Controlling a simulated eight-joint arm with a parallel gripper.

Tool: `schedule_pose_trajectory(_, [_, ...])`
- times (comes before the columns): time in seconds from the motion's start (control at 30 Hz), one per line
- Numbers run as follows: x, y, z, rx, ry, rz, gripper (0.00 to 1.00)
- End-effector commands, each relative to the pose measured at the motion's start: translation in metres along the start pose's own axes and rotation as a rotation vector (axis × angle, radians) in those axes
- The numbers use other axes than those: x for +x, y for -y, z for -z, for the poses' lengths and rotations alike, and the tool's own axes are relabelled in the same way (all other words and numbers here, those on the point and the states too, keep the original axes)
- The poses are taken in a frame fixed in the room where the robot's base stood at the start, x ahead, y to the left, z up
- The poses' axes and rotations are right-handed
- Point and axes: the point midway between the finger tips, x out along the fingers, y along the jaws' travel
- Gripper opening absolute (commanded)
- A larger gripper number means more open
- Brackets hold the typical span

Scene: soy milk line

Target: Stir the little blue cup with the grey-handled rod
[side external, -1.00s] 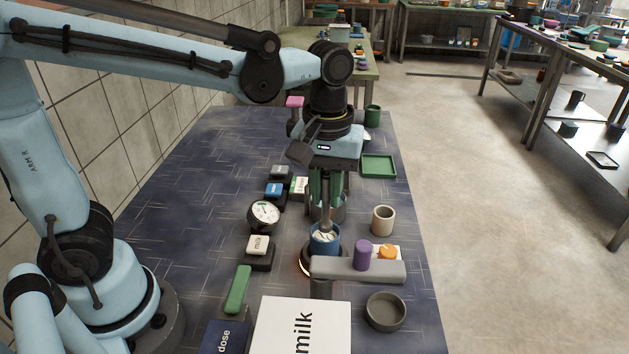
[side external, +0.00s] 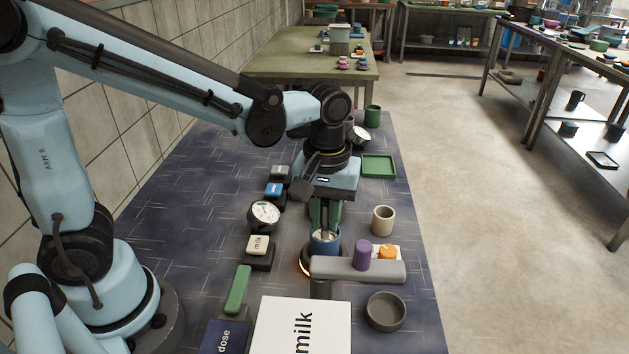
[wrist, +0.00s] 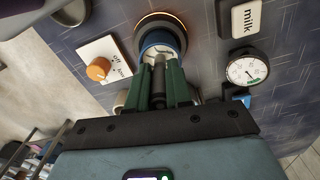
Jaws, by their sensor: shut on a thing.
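The little blue cup (side external: 324,245) stands on a round dark plate (side external: 304,263) with a glowing orange rim. A pale content shows inside the cup. My gripper (side external: 325,222) is directly above the cup, pointing down. Its green fingers (wrist: 157,85) are shut on the grey-handled rod (wrist: 158,75). The rod points down into the cup; its lower end is hidden. In the wrist view the cup (wrist: 161,40) shows just beyond the fingertips.
A grey bar (side external: 345,270) with a purple knob (side external: 363,255) lies close in front of the cup. An orange dial (wrist: 98,69), a beige cup (side external: 383,220) and a grey bowl (side external: 386,312) are at the right. A gauge (side external: 264,214) and milk button (side external: 258,245) are at the left.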

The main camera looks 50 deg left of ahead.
Motion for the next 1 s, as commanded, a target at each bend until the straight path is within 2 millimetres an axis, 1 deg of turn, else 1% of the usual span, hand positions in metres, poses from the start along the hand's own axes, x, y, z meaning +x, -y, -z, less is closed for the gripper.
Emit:
schedule_pose_trajectory(0.43, [-0.0001,-0.0001,-0.0004,0.0,0.0,0.0,0.0])
schedule_pose_trajectory(0.73, [-0.0001,-0.0012,-0.008,0.0,0.0,0.0,0.0])
schedule_pose_trajectory(1.0, [-0.0001,-0.0066,-0.0036,0.0,0.0,0.0,0.0])
